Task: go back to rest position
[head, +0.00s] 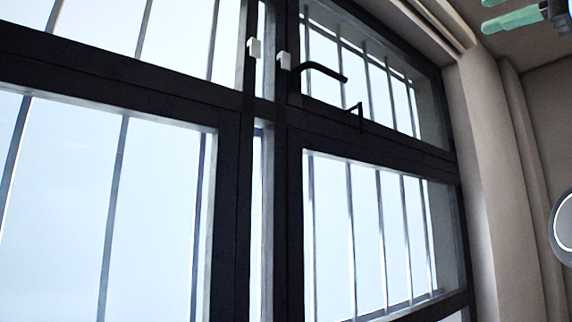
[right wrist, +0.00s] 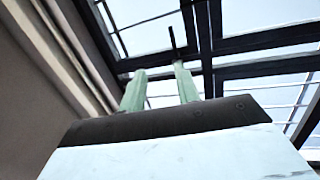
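My right gripper (head: 487,14) shows at the top right corner of the head view, with its pale green fingers pointing left. In the right wrist view its two fingers (right wrist: 160,69) stand apart with nothing between them, so it is open and empty. My left gripper is in neither view. No cable and no table show in these frames.
A dark-framed window (head: 262,190) with vertical bars and a black handle (head: 322,71) fills most of the head view. A beige wall (head: 478,170) stands to its right. Nothing visibly touches the right gripper's fingers.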

